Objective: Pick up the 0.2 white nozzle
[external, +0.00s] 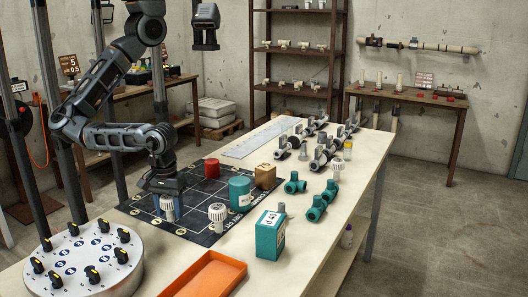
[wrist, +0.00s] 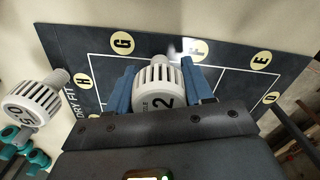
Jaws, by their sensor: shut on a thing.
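My gripper (external: 167,195) points down over the left part of the black mat. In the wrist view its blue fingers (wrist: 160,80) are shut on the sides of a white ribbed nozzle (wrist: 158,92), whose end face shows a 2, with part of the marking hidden. The same nozzle (external: 168,210) shows below the gripper in the external view, upright at or just above the mat; I cannot tell if it touches. A second white nozzle (external: 217,213) stands on the mat to the right. It also shows at the left of the wrist view (wrist: 36,103), its number reading like 0.5.
The lettered mat (external: 190,235) also bears a red cylinder (external: 212,168), a teal cylinder (external: 240,191) and a brown block (external: 265,177). A teal box (external: 271,236), an orange tray (external: 207,281) and a round knob panel (external: 95,272) stand nearer. Pipe parts stand at the right.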

